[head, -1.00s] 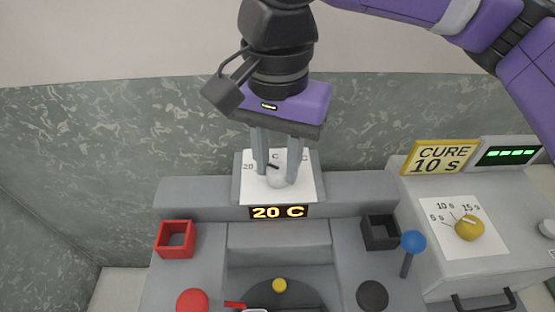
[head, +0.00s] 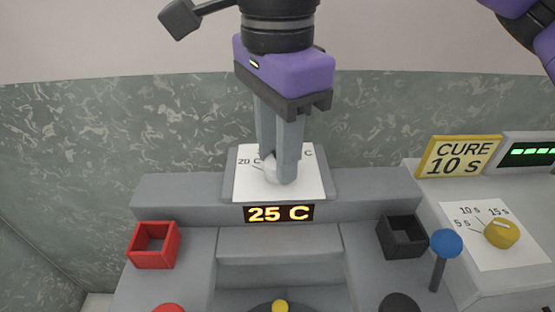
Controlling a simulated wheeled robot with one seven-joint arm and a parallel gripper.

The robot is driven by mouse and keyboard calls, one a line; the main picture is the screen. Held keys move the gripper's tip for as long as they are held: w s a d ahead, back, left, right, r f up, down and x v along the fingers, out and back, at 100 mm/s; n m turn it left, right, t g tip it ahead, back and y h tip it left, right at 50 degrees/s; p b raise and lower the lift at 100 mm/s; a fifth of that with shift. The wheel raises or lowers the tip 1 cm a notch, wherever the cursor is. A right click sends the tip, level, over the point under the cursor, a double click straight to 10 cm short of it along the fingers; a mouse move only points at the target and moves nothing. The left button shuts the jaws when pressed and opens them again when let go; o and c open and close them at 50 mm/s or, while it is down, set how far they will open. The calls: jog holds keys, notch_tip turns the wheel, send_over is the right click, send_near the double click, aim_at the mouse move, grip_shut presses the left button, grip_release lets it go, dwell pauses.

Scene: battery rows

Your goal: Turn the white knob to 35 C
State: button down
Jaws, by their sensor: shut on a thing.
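The white knob (head: 271,171) sits on a white dial card (head: 310,183) on the raised back of the grey station. My gripper (head: 278,175) reaches down from above and is shut on the white knob, with its grey fingers covering part of it. The card shows a "20 C" mark at the left and part of another "C" mark at the right; the fingers hide the marks between. The display (head: 279,214) below the card reads "25 C" in lit orange figures.
A red open box (head: 153,245) is at the left and a black open box (head: 402,237) at the right. A blue-topped lever (head: 446,243) stands beside the black box. A yellow knob (head: 502,233) and a "CURE 10 s" sign (head: 459,157) are at far right.

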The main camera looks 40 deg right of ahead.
jog(key=shift+m, duration=0.6)
jog(key=c, duration=1.1)
grip_release()
jog(key=shift+o, duration=0.2)
jog(key=shift+r, duration=3.9)
